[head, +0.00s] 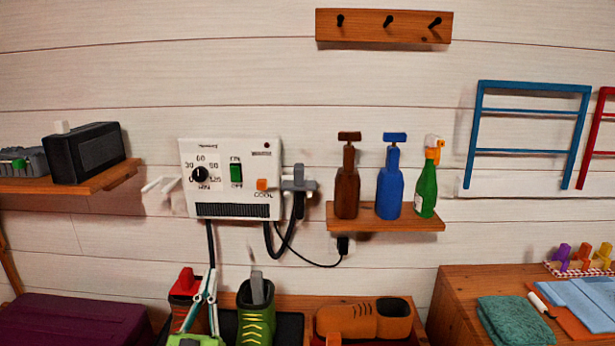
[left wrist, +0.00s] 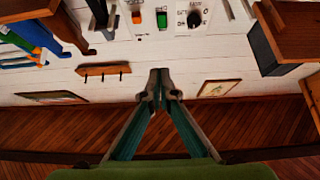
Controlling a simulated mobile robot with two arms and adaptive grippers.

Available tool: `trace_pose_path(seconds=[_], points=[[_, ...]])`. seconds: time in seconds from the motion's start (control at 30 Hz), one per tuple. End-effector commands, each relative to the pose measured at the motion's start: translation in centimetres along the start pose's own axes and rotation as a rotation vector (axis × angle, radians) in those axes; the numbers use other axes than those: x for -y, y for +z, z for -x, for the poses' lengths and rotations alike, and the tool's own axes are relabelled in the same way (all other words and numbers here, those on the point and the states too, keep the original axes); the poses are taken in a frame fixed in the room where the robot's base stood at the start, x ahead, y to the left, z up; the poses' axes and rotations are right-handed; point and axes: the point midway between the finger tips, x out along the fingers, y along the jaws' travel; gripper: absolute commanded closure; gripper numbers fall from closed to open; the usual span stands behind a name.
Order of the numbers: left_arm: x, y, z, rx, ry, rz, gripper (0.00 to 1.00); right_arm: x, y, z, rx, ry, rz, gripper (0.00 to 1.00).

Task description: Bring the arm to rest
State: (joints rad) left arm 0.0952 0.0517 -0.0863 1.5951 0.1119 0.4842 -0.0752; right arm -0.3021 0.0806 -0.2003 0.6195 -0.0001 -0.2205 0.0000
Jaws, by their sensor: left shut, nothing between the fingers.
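My left gripper (head: 211,274) rises from the bottom edge of the head view, in front of the boots and below the white wall unit. Its fingers point up and are shut with nothing between them. In the left wrist view the fingertips (left wrist: 160,78) meet in the middle, against the white plank wall. The fingers touch no object that I can see. Most of the left arm is hidden below the head view's lower edge. My right gripper is in neither view.
A white wall unit (head: 230,207) with a dial hangs above the gripper. A red boot (head: 184,285) and a green boot (head: 257,322) stand close by. A bottle shelf (head: 385,225) and left shelf (head: 100,181) jut from the wall.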

Motion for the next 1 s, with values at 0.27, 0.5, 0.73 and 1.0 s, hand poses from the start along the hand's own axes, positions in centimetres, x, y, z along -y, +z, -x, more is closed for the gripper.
trace_pose_path(seconds=[0.27,0.5,0.73,1.0], points=[[-0.9,3.2,2.4,0.200,0.029,-0.001,1.00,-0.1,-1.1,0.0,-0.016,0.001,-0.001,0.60],[-2.0,7.3,7.7,0.498,0.064,-0.003,1.00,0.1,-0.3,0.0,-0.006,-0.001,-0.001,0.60],[-2.9,10.6,17.7,0.916,0.101,-0.016,1.00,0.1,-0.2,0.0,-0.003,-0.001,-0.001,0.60],[-2.8,9.4,31.4,1.387,0.120,-0.039,1.00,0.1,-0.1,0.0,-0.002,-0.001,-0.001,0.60]])
